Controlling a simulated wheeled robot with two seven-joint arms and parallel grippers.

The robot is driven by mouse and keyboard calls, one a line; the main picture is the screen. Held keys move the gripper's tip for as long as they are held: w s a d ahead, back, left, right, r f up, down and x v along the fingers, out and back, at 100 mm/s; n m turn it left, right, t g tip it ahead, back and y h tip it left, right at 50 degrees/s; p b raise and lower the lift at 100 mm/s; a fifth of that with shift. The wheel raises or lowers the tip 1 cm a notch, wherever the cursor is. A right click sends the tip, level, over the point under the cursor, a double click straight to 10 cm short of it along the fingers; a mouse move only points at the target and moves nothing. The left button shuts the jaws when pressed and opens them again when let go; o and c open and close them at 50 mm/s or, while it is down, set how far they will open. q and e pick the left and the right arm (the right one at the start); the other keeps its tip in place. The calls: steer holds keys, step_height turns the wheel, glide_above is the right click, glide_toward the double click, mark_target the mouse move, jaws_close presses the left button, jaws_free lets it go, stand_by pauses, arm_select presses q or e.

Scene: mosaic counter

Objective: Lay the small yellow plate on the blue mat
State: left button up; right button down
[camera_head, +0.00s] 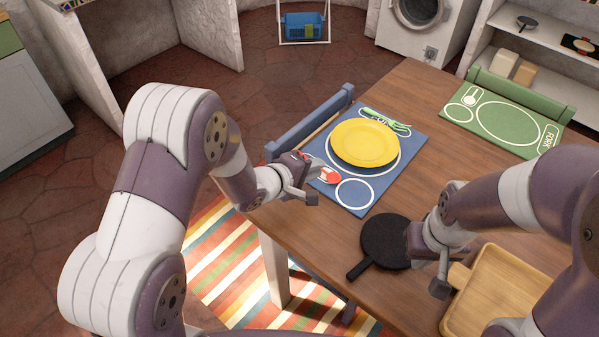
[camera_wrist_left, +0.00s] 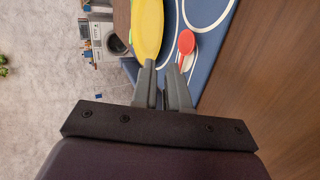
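The small yellow plate (camera_head: 365,142) lies flat on the blue mat (camera_head: 385,183), over its printed white circle. My left gripper (camera_head: 305,191) is at the mat's near left edge, apart from the plate. In the left wrist view its fingers (camera_wrist_left: 166,72) stand a little apart with nothing between them; the plate (camera_wrist_left: 148,25) and the mat (camera_wrist_left: 212,48) show beyond the tips. My right gripper (camera_head: 436,278) is over the table by the dark pan and the wooden board; its fingertips are too unclear to judge.
A red spoon (camera_wrist_left: 186,42) lies on the mat near my left fingertips. A green-handled utensil (camera_head: 387,121) lies at the mat's far side. A dark pan (camera_head: 384,240), a wooden board (camera_head: 500,292) and a green mat (camera_head: 508,123) occupy the table (camera_head: 425,100).

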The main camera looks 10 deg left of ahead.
arm_select(q)
steer(key=shift+a, duration=0.45)
steer(key=s+a+m+y, duration=0.1)
steer(key=a, duration=0.1)
steer(key=s+a+m+g+y, duration=0.1)
steer(key=a+y, duration=0.1)
steer(key=a, duration=0.1)
steer(key=s+a+m+y, duration=0.1)
steer(key=a+y, duration=0.1)
steer(key=a, duration=0.1)
steer(key=shift+r+m+g, duration=0.3)
steer(key=shift+g, duration=0.1)
steer(key=s+a+m+g+y, duration=0.1)
steer(key=s+a+m+g, duration=0.2)
steer(key=s, duration=0.6)
steer(key=s+a+r+m+g+y, duration=0.1)
steer(key=s+a+m+g, duration=0.2)
steer(key=s, duration=0.5)
steer(key=shift+s+r+m+g+y, duration=0.25)
steer(key=shift+s+m+g+y, duration=0.15)
steer(key=shift+m, duration=0.1)
